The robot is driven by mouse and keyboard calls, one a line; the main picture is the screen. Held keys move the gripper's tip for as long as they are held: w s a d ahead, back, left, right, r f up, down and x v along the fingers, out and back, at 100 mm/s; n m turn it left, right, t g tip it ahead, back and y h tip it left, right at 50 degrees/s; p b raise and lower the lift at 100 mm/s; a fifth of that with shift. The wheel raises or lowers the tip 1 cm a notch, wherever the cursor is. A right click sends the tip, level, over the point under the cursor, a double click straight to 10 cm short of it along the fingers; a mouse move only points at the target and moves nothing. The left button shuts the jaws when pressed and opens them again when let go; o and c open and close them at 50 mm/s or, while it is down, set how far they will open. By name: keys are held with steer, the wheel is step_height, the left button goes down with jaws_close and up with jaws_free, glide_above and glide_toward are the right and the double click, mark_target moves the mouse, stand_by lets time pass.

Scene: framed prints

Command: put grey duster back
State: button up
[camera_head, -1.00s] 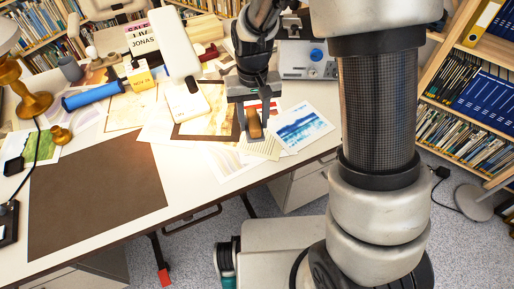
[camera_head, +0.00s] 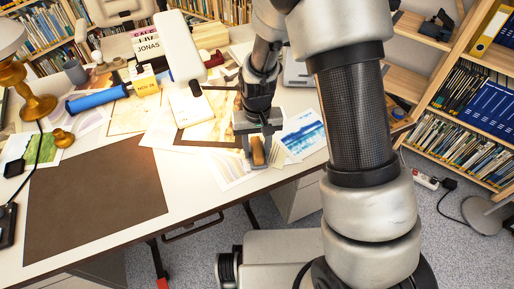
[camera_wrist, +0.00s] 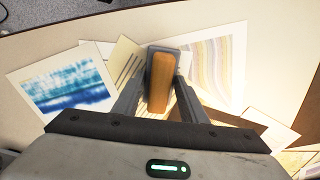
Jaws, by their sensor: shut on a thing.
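The grey duster (camera_head: 258,152) is a small block with a brown wooden face and a grey side. It is between the fingers of my gripper (camera_head: 257,158), over the papers near the table's front edge. In the wrist view the duster (camera_wrist: 160,82) sits upright between the two fingers of my gripper (camera_wrist: 160,95), its brown face showing and a grey strip along its top and side. My gripper is shut on it. I cannot tell whether its underside touches the papers.
A blue-painted print (camera_head: 304,134) lies right of my gripper, and a striped sheet (camera_head: 228,167) lies left. A large brown mat (camera_head: 95,200) covers the table's left front. White table is bare in front.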

steer(key=shift+f, duration=0.25)
steer(key=o, duration=1)
steer(key=shift+r, duration=0.1)
step_height(320, 180, up, 12)
steer(key=p, duration=0.2)
step_height(320, 180, up, 14)
steer(key=t, duration=0.3)
glide_above(257, 147)
steer(key=s+d, duration=0.5)
steer(key=d, duration=0.2)
steer(key=s+d+r+t, duration=0.1)
steer(key=s+d+r, duration=0.1)
steer(key=s, duration=0.4)
steer(key=s+d+r+m+t, duration=0.1)
steer(key=s+d+r, duration=0.2)
steer(key=s+r, duration=0.2)
steer(key=shift+s+d+r+t, duration=0.15)
steer(key=shift+s+d+t, duration=0.1)
steer(key=shift+s+t, duration=0.1)
